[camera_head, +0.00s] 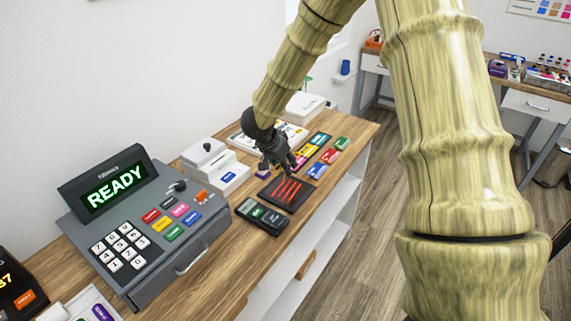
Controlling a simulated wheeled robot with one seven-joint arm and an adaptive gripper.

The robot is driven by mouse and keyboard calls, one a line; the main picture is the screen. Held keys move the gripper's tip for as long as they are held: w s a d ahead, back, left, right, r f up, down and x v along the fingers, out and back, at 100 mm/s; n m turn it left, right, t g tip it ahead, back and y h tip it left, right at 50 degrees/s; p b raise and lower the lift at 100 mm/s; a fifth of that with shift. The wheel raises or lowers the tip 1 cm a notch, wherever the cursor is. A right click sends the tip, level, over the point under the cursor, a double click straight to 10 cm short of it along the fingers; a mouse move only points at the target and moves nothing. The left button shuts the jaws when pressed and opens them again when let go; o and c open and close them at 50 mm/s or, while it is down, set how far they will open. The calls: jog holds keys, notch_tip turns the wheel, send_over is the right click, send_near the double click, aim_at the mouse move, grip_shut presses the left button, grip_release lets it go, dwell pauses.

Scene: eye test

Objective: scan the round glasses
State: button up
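My gripper (283,165) is dark and points down over the wooden counter, just behind a black scanner pad (287,194) with glowing red lines. Its fingers are small and blurred here, so I cannot tell whether they are open or hold anything. I cannot make out any round glasses in this view. A grey cash register (150,222) with a lit green READY screen (114,187) stands on the left of the counter.
A dark card terminal (262,216) lies in front of the scanner pad. Several coloured tiles (330,156) lie to the right of my gripper. A white device (214,168) stands beside the register. My arm hides much of the right side.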

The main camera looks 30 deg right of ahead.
aim_at(285, 175)
jog(key=shift+w+f+b, duration=0.35)
jog(key=shift+f, duration=0.55)
jog(key=shift+d+f+b, duration=0.1)
jog(key=shift+f+b, duration=0.2)
jog(key=shift+b, duration=0.05)
jog(key=shift+s+f+b, duration=0.3)
jog(key=shift+s+b, duration=0.2)
jog(key=shift+b, duration=0.25)
jog(key=shift+w+f+b, duration=0.25)
jog(key=shift+f+b, duration=0.85)
jog(key=shift+b, duration=0.1)
jog(key=shift+s, duration=0.15)
jog(key=shift+r, duration=0.15)
notch_tip(285, 175, up, 5)
jog(key=p, duration=0.6)
jog(key=s+a+r+p, duration=0.2)
jog(key=s+a+p, duration=0.2)
jog(key=s+a, duration=0.4)
jog(key=s, duration=0.4)
jog(key=shift+s+r, duration=0.35)
jog(key=shift+r, duration=0.05)
